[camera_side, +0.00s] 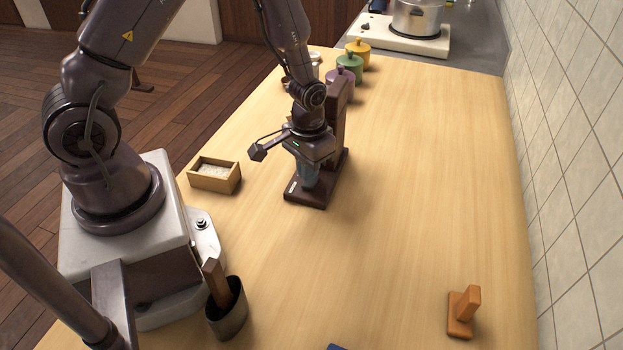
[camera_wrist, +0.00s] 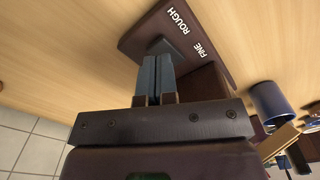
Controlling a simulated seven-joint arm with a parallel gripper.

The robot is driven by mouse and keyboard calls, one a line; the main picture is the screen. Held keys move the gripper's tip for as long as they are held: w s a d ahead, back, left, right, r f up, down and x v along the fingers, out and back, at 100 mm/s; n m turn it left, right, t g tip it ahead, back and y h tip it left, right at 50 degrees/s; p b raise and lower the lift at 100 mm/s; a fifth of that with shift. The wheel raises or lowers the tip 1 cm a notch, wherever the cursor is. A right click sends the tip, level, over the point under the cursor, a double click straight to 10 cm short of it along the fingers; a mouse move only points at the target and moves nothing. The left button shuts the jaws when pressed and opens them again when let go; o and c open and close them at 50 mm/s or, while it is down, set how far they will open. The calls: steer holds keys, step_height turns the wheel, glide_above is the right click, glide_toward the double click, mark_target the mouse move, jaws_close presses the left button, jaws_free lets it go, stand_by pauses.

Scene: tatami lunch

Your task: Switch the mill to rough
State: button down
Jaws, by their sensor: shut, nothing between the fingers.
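The mill is a dark brown stand with a flat base (camera_side: 300,195) and a tall upright post (camera_side: 340,125), on the wooden table in the side view. In the wrist view its dark plate (camera_wrist: 150,30) carries the white words ROUGH and FINE. A small dark grey piece (camera_wrist: 163,46), perhaps the switch, sits on the plate beside the words; I cannot tell its setting. My gripper (camera_wrist: 157,60) is shut and empty, its blue-grey fingertips at that piece, seemingly touching it. In the side view my gripper (camera_side: 308,180) points down over the front of the base and hides the switch.
A wooden box (camera_side: 229,183) of white grains and a dark pot (camera_side: 226,320) stand at left. An orange-brown wooden piece (camera_side: 462,315) is at front right. Purple, green (camera_side: 350,66) and yellow jars stand behind the mill.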

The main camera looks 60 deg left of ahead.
mark_target(309, 185)
steer(key=shift+f, duration=1.15)
stand_by(0.4)
steer(key=shift+r, duration=3.5)
